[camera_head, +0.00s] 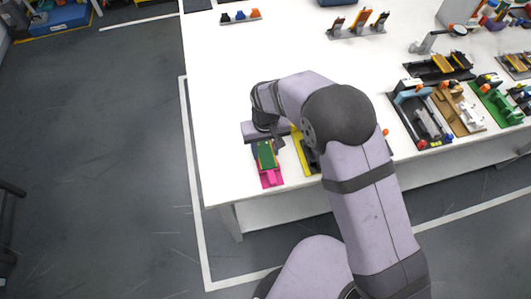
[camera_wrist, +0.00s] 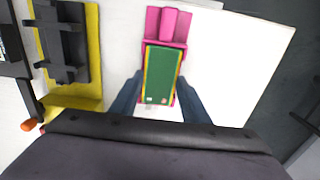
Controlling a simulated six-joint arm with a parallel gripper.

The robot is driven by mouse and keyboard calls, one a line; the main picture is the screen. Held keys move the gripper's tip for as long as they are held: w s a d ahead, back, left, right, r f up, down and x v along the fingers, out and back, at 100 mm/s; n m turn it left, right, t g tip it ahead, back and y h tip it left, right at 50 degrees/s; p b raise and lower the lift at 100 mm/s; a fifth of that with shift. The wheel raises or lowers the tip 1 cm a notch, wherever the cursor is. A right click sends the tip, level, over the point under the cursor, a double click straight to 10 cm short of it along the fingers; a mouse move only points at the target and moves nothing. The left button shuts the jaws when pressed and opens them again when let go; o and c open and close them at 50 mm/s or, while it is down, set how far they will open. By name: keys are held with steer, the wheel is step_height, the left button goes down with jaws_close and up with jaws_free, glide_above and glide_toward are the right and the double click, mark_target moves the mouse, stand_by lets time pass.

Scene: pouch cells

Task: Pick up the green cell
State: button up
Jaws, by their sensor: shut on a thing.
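The green cell (camera_wrist: 161,75) is a flat green rectangle with yellow edges, lying in or over a magenta holder (camera_wrist: 170,22). In the head view the green cell (camera_head: 266,154) is partly under my wrist, and the magenta holder (camera_head: 271,179) sits near the table's front left edge. My gripper (camera_wrist: 157,96) has its two dark blue fingers on either side of the cell's near end, shut on it. In the head view the fingers are mostly hidden by my arm. I cannot tell whether the cell is clear of the holder.
A yellow fixture (camera_wrist: 92,55) with a black part stands just left in the wrist view. White table (camera_head: 225,60) is free behind and left of my arm. Several fixtures, including a green one (camera_head: 497,103), line the right side. The table edge is close.

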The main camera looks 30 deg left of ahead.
mark_target(266, 154)
steer(key=shift+r, duration=0.1)
steer(key=w+d+r+m+p, duration=0.1)
steer(key=w+d+r, duration=0.1)
steer(key=r, duration=0.5)
steer(key=w+d+r+m+p, duration=0.1)
steer(key=w+d+r, duration=0.2)
steer(key=r, duration=0.3)
steer(key=w+d+f+n+p, duration=0.2)
steer(key=w+d+f+p, duration=0.2)
steer(key=d, duration=0.4)
steer(key=shift+d+p, duration=0.2)
steer(key=shift+p, duration=0.5)
steer(key=shift+w, duration=0.1)
steer(key=shift+f+b, duration=2.45)
steer(key=shift+f, duration=1.2)
